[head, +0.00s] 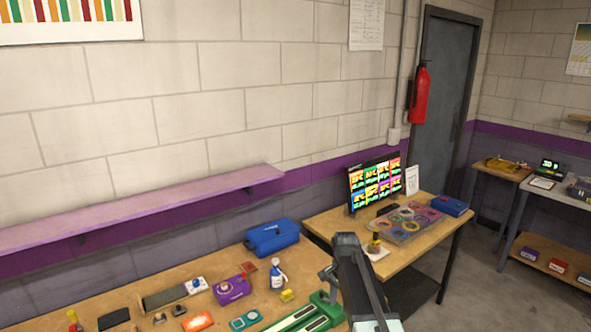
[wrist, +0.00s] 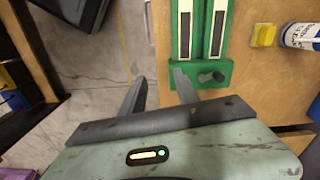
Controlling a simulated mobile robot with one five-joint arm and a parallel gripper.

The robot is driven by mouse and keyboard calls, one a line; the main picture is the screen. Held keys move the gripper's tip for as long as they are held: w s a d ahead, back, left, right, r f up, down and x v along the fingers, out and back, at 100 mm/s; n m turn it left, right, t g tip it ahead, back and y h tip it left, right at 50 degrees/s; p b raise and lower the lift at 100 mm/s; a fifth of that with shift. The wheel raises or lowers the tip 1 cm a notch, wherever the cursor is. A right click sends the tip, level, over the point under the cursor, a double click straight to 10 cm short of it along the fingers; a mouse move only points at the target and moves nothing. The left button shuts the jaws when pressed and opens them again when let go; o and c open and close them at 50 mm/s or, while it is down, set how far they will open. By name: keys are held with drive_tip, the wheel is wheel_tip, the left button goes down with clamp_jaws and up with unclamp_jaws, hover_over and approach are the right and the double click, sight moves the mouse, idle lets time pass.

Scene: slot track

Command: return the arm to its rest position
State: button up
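My arm (head: 360,285) rises from the bottom of the head view, in front of the workbench. In the wrist view my gripper (wrist: 158,84) has its two fingers spread apart with nothing between them. It hangs over the bench edge, close to the end of a green slot track (wrist: 226,72). The right finger appears near or over the track's end; I cannot tell whether it touches. The green track (head: 305,315) also shows at the bottom of the head view, left of my arm. The gripper's fingertips are not clearly visible in the head view.
A second table (head: 325,222) carries a monitor (head: 375,184). A purple shelf (head: 140,207) runs along the wall. Floor is open at right.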

drive_tip(key=s+d+f+n, duration=0.1)
drive_tip(key=s+n, duration=0.8)
drive_tip(key=s, duration=0.8)
drive_tip(key=shift+d+b, duration=0.35)
drive_tip(key=shift+d, duration=0.05)
drive_tip(key=shift+s+f, duration=0.1)
drive_tip(key=shift+f, duration=0.05)
